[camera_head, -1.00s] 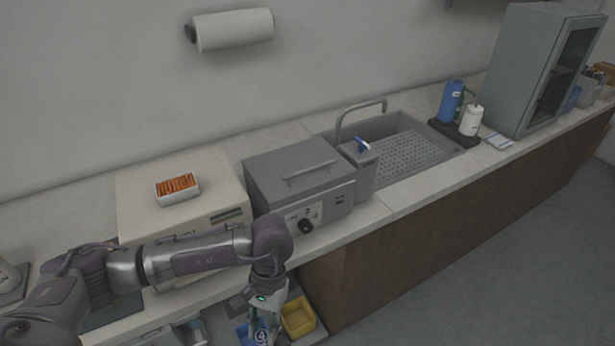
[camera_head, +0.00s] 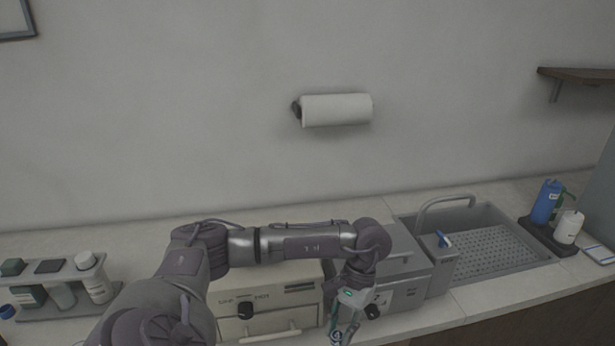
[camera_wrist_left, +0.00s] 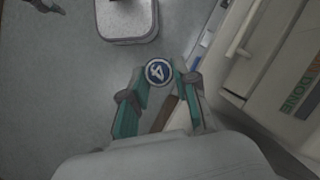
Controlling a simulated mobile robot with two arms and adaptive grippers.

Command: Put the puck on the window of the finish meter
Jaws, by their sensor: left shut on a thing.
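My left gripper (camera_head: 342,332) hangs low in front of the counter, below the corner of the grey machine, with its tips near the bottom edge of the head view. In the left wrist view, the left gripper (camera_wrist_left: 160,77) is shut on the puck (camera_wrist_left: 158,71), a small round disc with a dark blue face, a white mark and a pale rim. The puck sits between the fingertips with its marked face towards the camera. I cannot make out the finish meter in these frames. My right gripper is not in view.
A beige oven-like box (camera_head: 268,308) and a grey lidded machine (camera_head: 405,292) stand on the counter. A sink (camera_head: 490,252) is at right, and a bottle rack (camera_head: 60,308) at left.

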